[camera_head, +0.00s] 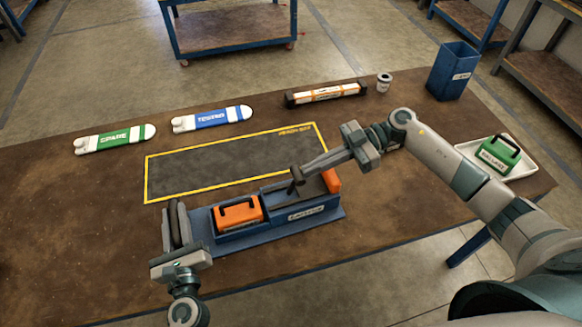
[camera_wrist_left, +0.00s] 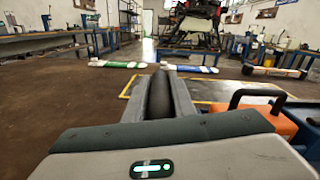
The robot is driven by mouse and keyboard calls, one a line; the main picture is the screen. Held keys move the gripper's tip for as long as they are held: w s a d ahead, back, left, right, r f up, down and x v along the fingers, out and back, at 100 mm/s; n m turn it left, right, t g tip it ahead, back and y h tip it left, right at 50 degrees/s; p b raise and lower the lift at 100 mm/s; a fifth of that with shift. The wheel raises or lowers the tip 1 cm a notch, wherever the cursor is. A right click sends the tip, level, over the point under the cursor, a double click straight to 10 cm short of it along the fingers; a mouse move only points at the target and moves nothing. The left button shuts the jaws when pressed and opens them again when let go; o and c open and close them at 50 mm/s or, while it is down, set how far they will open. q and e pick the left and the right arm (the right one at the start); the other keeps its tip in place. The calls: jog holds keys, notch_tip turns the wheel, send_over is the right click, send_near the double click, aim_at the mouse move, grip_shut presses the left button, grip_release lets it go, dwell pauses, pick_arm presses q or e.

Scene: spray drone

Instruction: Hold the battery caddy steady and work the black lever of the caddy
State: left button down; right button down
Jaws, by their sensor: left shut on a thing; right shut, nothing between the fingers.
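The blue battery caddy (camera_head: 338,214) lies at the table's front, with an orange battery (camera_head: 238,214) in its left part; the battery also shows in the left wrist view (camera_wrist_left: 279,121). A second orange block (camera_head: 331,181) shows at its right end, partly behind my right gripper. My left gripper (camera_head: 178,213) is shut on a dark rounded grip (camera_wrist_left: 160,97) at the caddy's left end. My right gripper (camera_head: 303,173) is shut and empty over the caddy. Its fingertips are at the small black lever (camera_head: 295,178); whether they touch it I cannot tell.
A yellow-outlined mat (camera_head: 215,172) lies behind the caddy. Green (camera_head: 113,139) and blue (camera_head: 212,119) labelled pieces, an orange-white bar (camera_head: 326,93), a cup (camera_head: 384,82) and a blue bin (camera_head: 453,70) stand farther back. A white tray (camera_head: 522,166) holds a green block (camera_head: 498,154).

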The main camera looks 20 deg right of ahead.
aim_at(296, 174)
pick_arm(q)
jog(key=shift+d, duration=0.1)
pick_arm(e)
jog(key=a+h, duration=0.1)
jog(key=a+r+h, duration=0.1)
jog(key=a+h, duration=0.1)
jog(key=a+r+h, duration=0.1)
jog(key=a+h, duration=0.1)
jog(key=shift+s+r, duration=0.1)
jog(key=shift+s, duration=0.15)
jog(key=a, duration=0.5)
jog(key=shift+s+f, duration=0.15)
jog(key=shift+f, duration=0.1)
jog(key=shift+d+r, duration=0.1)
jog(key=shift+r, duration=0.05)
jog(key=shift+r, duration=0.7)
jog(key=shift+r, duration=0.15)
